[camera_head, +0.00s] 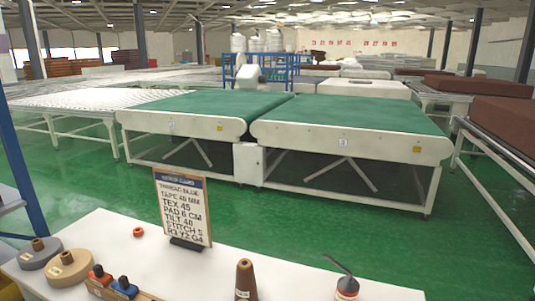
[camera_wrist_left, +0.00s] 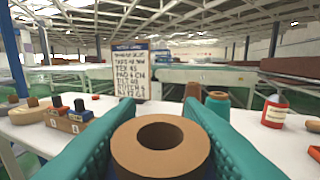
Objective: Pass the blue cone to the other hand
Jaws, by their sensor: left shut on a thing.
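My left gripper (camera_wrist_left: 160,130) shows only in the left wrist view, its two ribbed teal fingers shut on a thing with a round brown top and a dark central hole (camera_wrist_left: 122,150). A teal-blue cone (camera_wrist_left: 218,104) with a brown tip stands on the table beyond the right finger. A brown cone (camera_wrist_left: 193,91) stands just left of it, and also shows in the head view (camera_head: 245,282). My right gripper is in neither view.
Green-topped conveyors (camera_head: 350,115) stand beyond.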

